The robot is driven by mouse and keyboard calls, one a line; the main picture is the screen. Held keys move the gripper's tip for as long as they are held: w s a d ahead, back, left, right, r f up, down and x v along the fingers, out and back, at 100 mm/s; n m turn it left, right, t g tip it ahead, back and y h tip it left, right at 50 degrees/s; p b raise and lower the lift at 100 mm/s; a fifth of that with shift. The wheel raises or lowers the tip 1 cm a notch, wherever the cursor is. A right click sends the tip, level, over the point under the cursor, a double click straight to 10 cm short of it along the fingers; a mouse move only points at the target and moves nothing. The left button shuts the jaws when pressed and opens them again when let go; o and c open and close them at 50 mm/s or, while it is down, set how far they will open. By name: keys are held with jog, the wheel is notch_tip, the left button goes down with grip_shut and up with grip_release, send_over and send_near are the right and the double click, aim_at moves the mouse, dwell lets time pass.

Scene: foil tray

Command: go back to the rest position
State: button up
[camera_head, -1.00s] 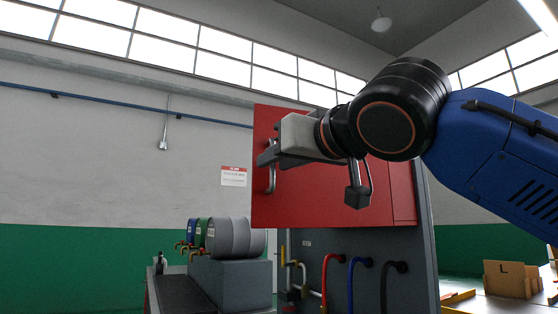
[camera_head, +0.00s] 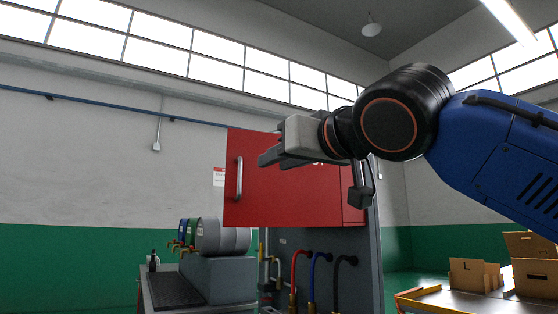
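My gripper (camera_head: 268,158) is at the end of my blue and black arm, in the upper middle of the head view. It points left, in front of the red cabinet (camera_head: 290,195) as seen from here. The fingers are seen from the side, so I cannot tell whether they are open or shut. No object shows in them. The cabinet's vertical metal handle (camera_head: 239,178) stands to the left of the fingertips, with a gap between them in the picture.
Several small drums (camera_head: 222,236) with taps lie on a grey block at lower left. Red, blue and black hoses (camera_head: 300,275) hang below the cabinet. Cardboard boxes (camera_head: 475,274) stand on a table at lower right.

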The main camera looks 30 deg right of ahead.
jog(key=shift+s, duration=0.3)
dwell(0.4)
jog(key=w+d+f+g+h, duration=0.1)
jog(key=w+f+g, duration=0.15)
jog(key=f, duration=1.45)
jog(key=w+d+f+g+h, duration=0.1)
jog(key=f+g, duration=0.3)
jog(key=f, duration=1.2)
jog(key=s+d+f+g, duration=0.1)
jog(key=s+f+g, duration=0.2)
jog(key=f, duration=1.2)
jog(key=s+d+f+g, duration=0.1)
jog(key=s+f+g, duration=0.2)
jog(key=s+f, duration=0.4)
notch_tip(320, 180, down, 8)
jog(key=shift+d+f+m+g+y, duration=0.1)
jog(key=shift+d+m+g+y, duration=0.05)
jog(key=shift+m+g+y, duration=0.25)
